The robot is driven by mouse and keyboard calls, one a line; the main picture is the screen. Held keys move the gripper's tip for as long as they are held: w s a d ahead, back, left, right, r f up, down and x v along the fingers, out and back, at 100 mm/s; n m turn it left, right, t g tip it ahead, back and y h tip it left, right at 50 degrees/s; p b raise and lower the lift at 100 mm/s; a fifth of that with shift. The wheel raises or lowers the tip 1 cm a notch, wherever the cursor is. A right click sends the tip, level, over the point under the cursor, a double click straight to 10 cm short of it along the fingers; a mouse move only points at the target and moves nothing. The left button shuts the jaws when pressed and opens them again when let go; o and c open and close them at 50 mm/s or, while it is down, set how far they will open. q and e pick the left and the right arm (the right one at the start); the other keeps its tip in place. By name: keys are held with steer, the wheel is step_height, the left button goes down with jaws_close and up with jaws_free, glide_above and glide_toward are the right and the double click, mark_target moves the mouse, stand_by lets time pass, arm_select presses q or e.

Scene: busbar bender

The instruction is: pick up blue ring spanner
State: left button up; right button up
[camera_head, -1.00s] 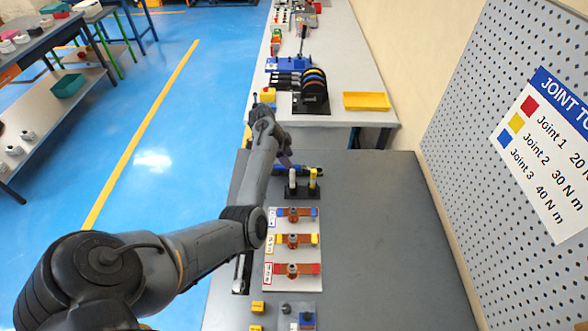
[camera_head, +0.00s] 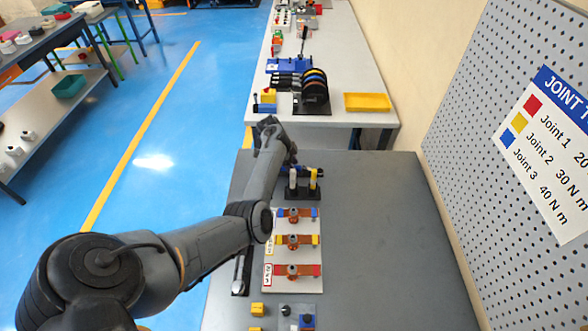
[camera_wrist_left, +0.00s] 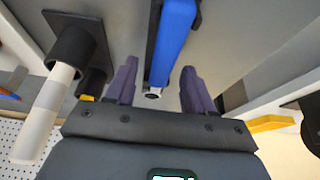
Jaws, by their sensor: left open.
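The blue ring spanner (camera_wrist_left: 175,40) shows in the left wrist view as a blue bar with a dark edge and a metal end, lying between the two fingers. My left gripper (camera_wrist_left: 160,85) is open, with one purple finger on each side of the bar and a gap on both sides. My right gripper is not in view.
A black holder (camera_head: 302,194) with a white and a yellow stick stands close to the spanner; its white stick (camera_wrist_left: 42,115) is near the left finger. A board with red, yellow and blue joints (camera_head: 292,240) lies nearer. The bench's right side is clear.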

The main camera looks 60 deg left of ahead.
arm_select(q)
steer(key=shift+f, duration=0.25)
stand_by(0.3)
jaws_close()
